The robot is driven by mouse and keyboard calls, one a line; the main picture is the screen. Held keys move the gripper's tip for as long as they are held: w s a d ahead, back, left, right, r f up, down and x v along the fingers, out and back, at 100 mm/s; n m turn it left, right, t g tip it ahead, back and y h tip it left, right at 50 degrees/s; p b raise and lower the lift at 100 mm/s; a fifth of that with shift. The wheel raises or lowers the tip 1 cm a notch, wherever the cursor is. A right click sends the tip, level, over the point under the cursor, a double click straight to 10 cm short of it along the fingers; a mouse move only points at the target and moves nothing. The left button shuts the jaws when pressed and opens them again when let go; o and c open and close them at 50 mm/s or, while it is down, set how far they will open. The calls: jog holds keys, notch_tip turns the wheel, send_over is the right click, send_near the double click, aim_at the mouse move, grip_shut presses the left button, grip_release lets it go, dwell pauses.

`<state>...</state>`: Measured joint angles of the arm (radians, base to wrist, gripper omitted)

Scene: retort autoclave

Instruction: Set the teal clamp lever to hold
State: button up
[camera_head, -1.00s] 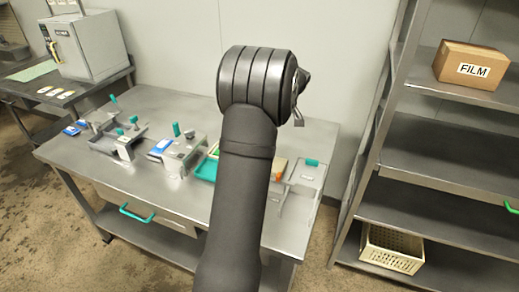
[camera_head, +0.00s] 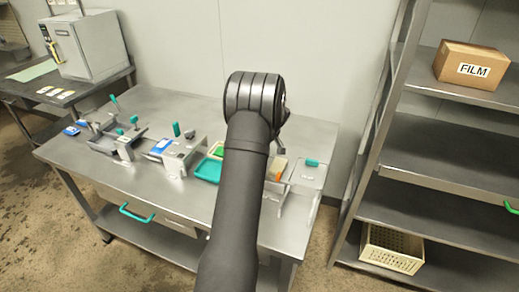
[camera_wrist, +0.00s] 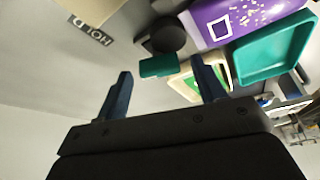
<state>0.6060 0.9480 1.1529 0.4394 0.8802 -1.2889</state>
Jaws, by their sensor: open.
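In the wrist view, a teal lever handle (camera_wrist: 158,66) shows just beyond and between my fingertips, beside a dark round knob (camera_wrist: 165,36). A pale plate marked HOLD (camera_wrist: 92,35) is at the upper left, its lettering upside down. My gripper (camera_wrist: 165,80) is open, its two dark blue fingers apart with nothing gripped between them. I cannot tell whether a finger touches the handle. In the head view my arm hides the gripper. Several teal handles show on the bench there, and I cannot tell which matches the wrist view.
A teal tray (camera_head: 207,170) lies on the steel bench (camera_head: 165,205); it also shows in the wrist view (camera_wrist: 275,48) beside a purple packet (camera_wrist: 235,18) and a green-and-cream item (camera_wrist: 190,82). A shelf rack (camera_head: 440,150) stands right, with a FILM box (camera_head: 472,66).

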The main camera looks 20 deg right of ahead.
jog(key=c, duration=1)
jog(key=shift+a+m+h, duration=0.15)
jog(key=shift+m+h, duration=0.75)
jog(key=shift+m, duration=1.6)
jog(key=o, duration=1)
jog(key=v, duration=1.7)
jog(key=shift+s+r, duration=0.15)
jog(key=shift+s, duration=0.2)
